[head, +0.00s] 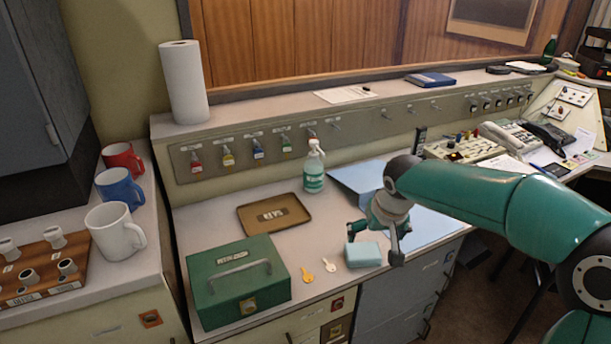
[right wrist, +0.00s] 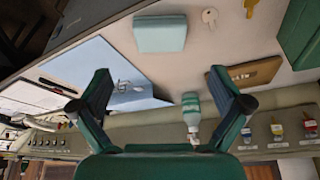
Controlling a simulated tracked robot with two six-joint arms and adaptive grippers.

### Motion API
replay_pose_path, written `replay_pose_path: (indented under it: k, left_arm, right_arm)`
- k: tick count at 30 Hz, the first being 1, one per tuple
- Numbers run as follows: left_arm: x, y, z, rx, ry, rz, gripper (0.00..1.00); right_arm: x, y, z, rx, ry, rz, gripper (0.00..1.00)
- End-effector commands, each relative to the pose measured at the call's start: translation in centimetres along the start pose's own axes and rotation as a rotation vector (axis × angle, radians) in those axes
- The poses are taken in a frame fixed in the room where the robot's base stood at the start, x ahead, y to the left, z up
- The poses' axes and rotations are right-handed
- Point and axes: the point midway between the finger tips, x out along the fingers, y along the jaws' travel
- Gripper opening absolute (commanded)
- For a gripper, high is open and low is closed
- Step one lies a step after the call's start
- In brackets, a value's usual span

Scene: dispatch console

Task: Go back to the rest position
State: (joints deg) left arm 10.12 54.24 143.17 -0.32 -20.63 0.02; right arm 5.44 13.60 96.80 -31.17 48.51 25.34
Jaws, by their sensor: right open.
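My right gripper (head: 375,243) is open and empty above the front right part of the counter. It partly covers a blue folder or sheet (head: 425,226) in the head view. A pale blue block (head: 363,256) lies on the counter close to its fingers in that view. In the right wrist view the two spread fingers of the gripper (right wrist: 159,76) have nothing between them, and the pale blue block (right wrist: 160,34) lies beyond them. My left gripper is not in view.
Mugs (head: 115,230) are at left. A telephone (head: 508,136) is at right. A key panel runs behind.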

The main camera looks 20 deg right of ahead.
Motion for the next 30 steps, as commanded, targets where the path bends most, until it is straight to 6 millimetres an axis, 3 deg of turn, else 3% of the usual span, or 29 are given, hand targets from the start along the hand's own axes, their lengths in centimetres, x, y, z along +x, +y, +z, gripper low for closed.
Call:
replay_pose_path:
  k: [5, 8, 11, 16, 20, 21, 24, 27, 30]
  left_arm:
    - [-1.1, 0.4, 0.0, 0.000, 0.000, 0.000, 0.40]
    - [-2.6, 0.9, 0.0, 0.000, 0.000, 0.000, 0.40]
    - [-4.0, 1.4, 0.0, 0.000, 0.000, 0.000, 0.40]
    - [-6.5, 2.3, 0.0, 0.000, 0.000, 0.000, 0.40]
    - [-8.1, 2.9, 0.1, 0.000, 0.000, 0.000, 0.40]
    - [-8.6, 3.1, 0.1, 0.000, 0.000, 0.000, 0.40]
    - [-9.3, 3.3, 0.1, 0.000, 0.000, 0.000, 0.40]
    - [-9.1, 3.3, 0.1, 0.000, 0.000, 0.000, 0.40]
    - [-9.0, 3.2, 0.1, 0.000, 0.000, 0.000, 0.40]
  right_arm:
    - [0.1, -0.1, 0.0, -0.004, -0.025, 0.005, 1.00]
    - [2.3, -1.0, 1.8, -0.031, -0.119, 0.013, 1.00]
    - [5.5, -2.5, 6.2, -0.064, -0.268, 0.006, 1.00]
    - [10.5, -7.0, 17.1, -0.105, -0.504, -0.100, 1.00]
    - [12.0, -10.5, 26.5, -0.104, -0.638, -0.212, 1.00]
    - [12.0, -11.4, 29.5, -0.096, -0.668, -0.246, 1.00]
    - [11.5, -13.1, 35.7, -0.065, -0.696, -0.314, 1.00]
    - [11.6, -13.7, 38.3, -0.042, -0.645, -0.342, 1.00]
    - [11.9, -13.8, 37.9, -0.031, -0.548, -0.350, 1.00]
